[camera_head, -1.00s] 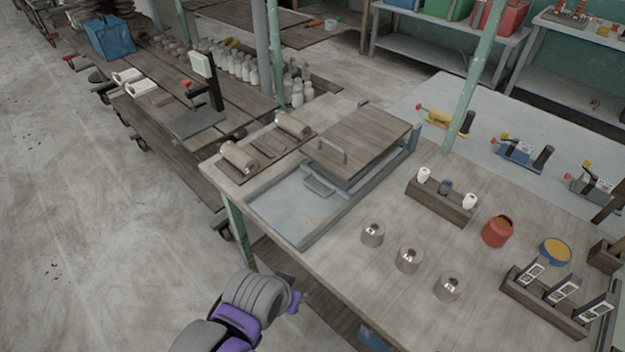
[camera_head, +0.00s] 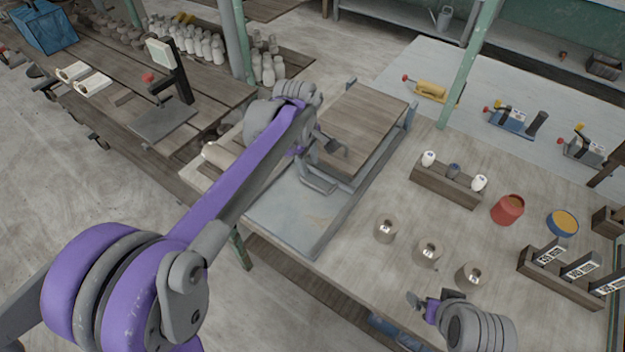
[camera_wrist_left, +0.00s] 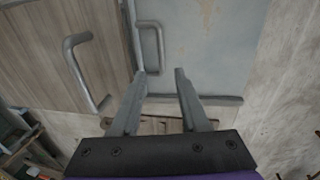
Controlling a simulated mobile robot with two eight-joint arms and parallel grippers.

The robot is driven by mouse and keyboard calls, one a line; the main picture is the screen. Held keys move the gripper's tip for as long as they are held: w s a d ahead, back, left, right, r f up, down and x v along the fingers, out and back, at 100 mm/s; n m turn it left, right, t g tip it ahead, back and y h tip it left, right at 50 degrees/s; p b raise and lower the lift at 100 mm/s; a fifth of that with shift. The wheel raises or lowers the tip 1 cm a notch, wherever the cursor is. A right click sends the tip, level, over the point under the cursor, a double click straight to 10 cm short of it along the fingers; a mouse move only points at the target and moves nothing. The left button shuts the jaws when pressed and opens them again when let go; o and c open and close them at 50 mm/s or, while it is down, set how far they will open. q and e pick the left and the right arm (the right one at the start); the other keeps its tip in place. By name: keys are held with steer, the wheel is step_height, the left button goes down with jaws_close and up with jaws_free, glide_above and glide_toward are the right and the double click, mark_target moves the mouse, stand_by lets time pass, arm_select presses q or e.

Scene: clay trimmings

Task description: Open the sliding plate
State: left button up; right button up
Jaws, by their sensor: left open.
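A wooden board (camera_head: 362,120) with a bar handle (camera_head: 333,147) lies over the far part of a low grey metal frame. A grey metal plate (camera_head: 285,215) with its own handle (camera_head: 318,181) fills the near part. I cannot tell which is the sliding plate. My left gripper (camera_wrist_left: 163,72) is open and empty above them; its arm partly covers them in the head view. In the left wrist view, the grey plate's handle (camera_wrist_left: 160,47) shows just beyond the fingertips, and the board's handle (camera_wrist_left: 72,60) is to their left. My right gripper (camera_head: 432,299) is by the table's near edge, its jaws unclear.
Grey cylinders (camera_head: 386,228) stand on the table to the right of the frame. Beyond them are a wooden holder (camera_head: 446,187), a red pot (camera_head: 508,209) and a blue pot (camera_head: 563,222). A green post (camera_head: 468,65) rises behind the board.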

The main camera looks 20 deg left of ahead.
mark_target(313, 184)
arm_select(q)
steer(key=f, duration=0.3)
steer(key=w+f, duration=0.1)
steer(key=f, duration=0.5)
steer(key=shift+w+d+f, duration=0.15)
steer(key=shift+w+d, duration=0.1)
steer(key=shift+d, duration=0.1)
jaws_close()
stand_by(0.9)
